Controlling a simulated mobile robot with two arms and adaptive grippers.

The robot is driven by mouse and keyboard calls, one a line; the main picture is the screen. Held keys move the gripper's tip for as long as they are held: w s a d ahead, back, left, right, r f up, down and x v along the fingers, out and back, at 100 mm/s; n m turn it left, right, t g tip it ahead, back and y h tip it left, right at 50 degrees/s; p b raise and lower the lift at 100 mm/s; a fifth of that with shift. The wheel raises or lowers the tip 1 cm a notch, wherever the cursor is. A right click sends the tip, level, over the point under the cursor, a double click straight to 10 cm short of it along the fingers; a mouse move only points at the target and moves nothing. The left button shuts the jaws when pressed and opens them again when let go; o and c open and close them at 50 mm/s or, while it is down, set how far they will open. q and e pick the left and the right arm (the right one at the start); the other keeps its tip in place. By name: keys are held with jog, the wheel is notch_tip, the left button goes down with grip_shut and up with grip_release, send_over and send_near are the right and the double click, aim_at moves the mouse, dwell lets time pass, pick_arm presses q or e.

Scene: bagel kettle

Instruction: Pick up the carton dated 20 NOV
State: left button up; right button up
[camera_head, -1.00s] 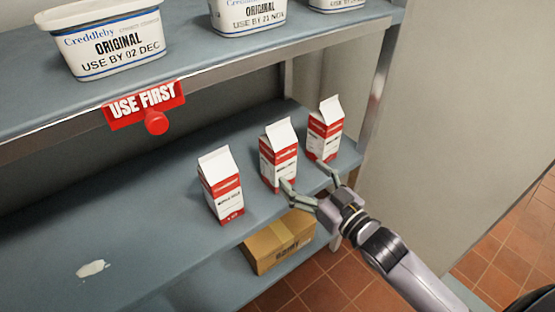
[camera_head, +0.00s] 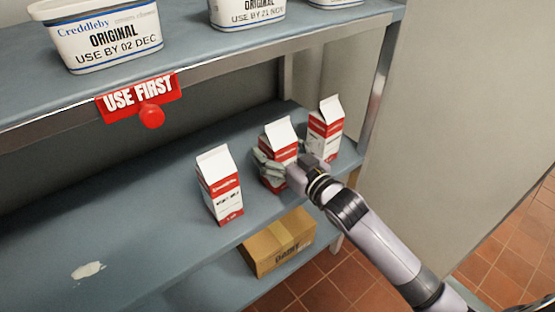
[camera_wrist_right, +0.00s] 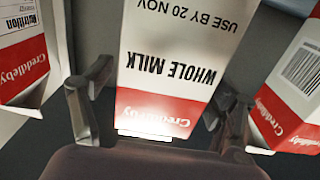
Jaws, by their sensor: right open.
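The carton dated 20 NOV (camera_wrist_right: 170,62) fills the middle of the right wrist view, upside down there, reading "WHOLE MILK" and "USE BY 20 NOV". In the head view it is the middle red-and-white carton (camera_head: 281,133), upright on the middle shelf, its lower front partly hidden by my gripper. My right gripper (camera_head: 270,168) is open at this carton. My left gripper is not in view.
One carton (camera_head: 220,187) stands to the left and another (camera_head: 325,130) close to the right. The upper shelf holds white tubs (camera_head: 105,38) and a red USE FIRST sign (camera_head: 140,98). A cardboard box (camera_head: 278,243) sits below.

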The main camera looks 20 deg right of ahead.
jog(key=shift+c, duration=0.6)
grip_shut()
jog(key=shift+r, duration=0.25)
dwell(0.4)
